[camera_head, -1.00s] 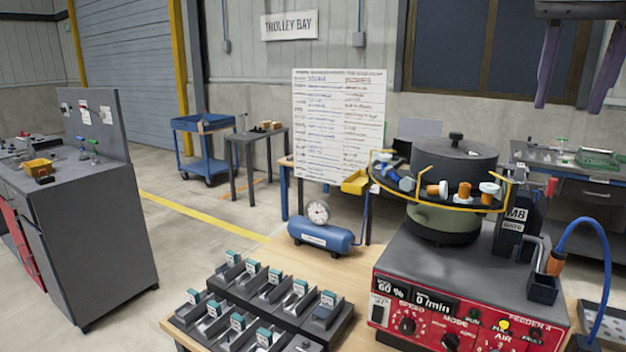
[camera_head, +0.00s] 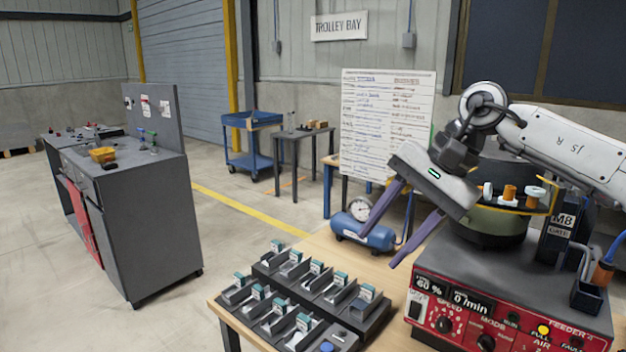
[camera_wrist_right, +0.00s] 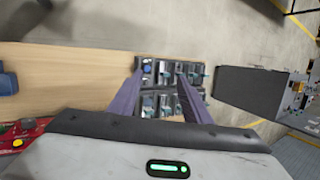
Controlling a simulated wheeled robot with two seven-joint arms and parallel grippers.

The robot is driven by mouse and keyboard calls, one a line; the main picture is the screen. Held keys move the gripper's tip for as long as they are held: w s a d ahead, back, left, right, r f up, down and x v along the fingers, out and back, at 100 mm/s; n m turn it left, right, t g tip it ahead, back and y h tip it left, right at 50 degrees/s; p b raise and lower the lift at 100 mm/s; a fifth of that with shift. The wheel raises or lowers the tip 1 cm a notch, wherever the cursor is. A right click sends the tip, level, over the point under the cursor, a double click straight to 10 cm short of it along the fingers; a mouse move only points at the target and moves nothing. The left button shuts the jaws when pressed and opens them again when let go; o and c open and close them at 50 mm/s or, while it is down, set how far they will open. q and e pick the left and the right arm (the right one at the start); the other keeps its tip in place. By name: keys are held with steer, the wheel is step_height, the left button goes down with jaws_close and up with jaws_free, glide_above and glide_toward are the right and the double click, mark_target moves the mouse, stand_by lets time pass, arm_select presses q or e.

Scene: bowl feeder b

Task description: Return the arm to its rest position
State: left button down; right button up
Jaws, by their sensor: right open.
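My right gripper (camera_head: 398,224) hangs from the white right arm that comes in from the right in the head view. Its two purple fingers are apart with nothing between them. It is in front of the bowl feeder (camera_head: 492,222) and above the wooden table (camera_head: 328,241). The arm and gripper hide part of the feeder's bowl. In the right wrist view the open fingers (camera_wrist_right: 158,90) point toward the rack of small bins (camera_wrist_right: 160,62), apart from it. My left gripper is not in view.
The rack of bins (camera_head: 318,285) stands on the table. A grey workbench (camera_head: 160,225) stands at the left, with clear floor between.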

steer(key=s+a+f+m+y, duration=0.25)
steer(key=a+m+y, duration=0.2)
steer(key=a, duration=0.25)
steer(key=s+a+f+m+g+y, duration=0.1)
steer(key=s+a+f+m+y, duration=0.15)
steer(key=a+m+y, duration=0.35)
steer(key=s+a+f+m+y, duration=0.2)
steer(key=s+a+m+y, duration=0.15)
steer(key=a, duration=0.45)
steer(key=d+f+m+t+h, duration=0.7)
steer(key=f+m, duration=0.4)
steer(key=m, duration=0.7)
steer(key=d+f+m+t+h, duration=0.4)
steer(key=d+f+m+t, duration=0.5)
steer(key=m, duration=0.9)
steer(key=s+d+f+m+g+h, duration=0.3)
steer(key=s+d+f+m, duration=0.1)
steer(key=s+f, duration=0.5)
steer(key=s+d+f+m+g+h, duration=0.3)
steer(key=s+f+m, duration=0.4)
steer(key=s+f, duration=0.3)
steer(key=shift+s+d+f+m+g, duration=0.25)
steer(key=shift+d+g, duration=0.35)
steer(key=shift+d, duration=0.45)
